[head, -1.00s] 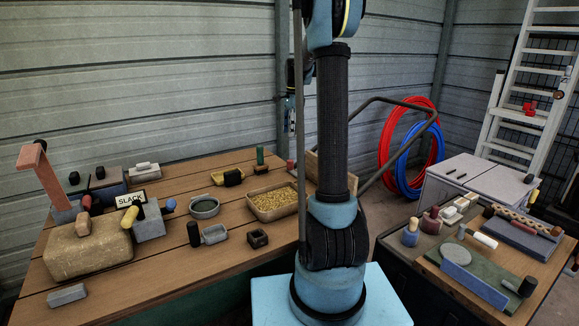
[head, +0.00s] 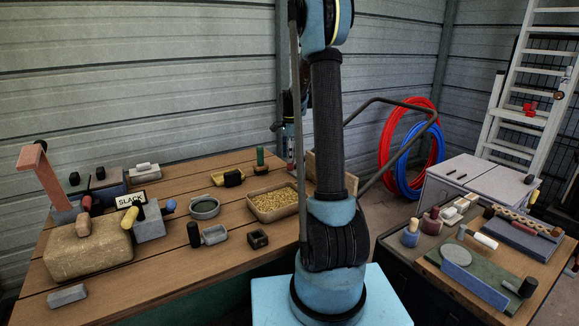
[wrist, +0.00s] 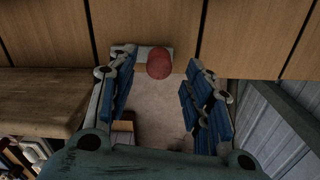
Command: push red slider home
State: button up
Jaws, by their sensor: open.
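A red rounded knob (wrist: 159,63), which looks like the red slider, shows in the wrist view. It sits on a small pale block (wrist: 146,53) at the edge of the wooden planks. My gripper (wrist: 160,78) is open, with blue-padded fingers on either side of the knob in the picture. I cannot tell whether any finger touches it. In the head view my gripper (head: 290,145) hangs low at the back right of the wooden table (head: 165,240), partly behind my arm.
A wooden box (head: 318,172) is behind my arm. The corrugated wall (wrist: 265,115) is close on the right in the wrist view.

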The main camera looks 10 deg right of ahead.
jog(key=shift+f, duration=2.35)
grip_shut()
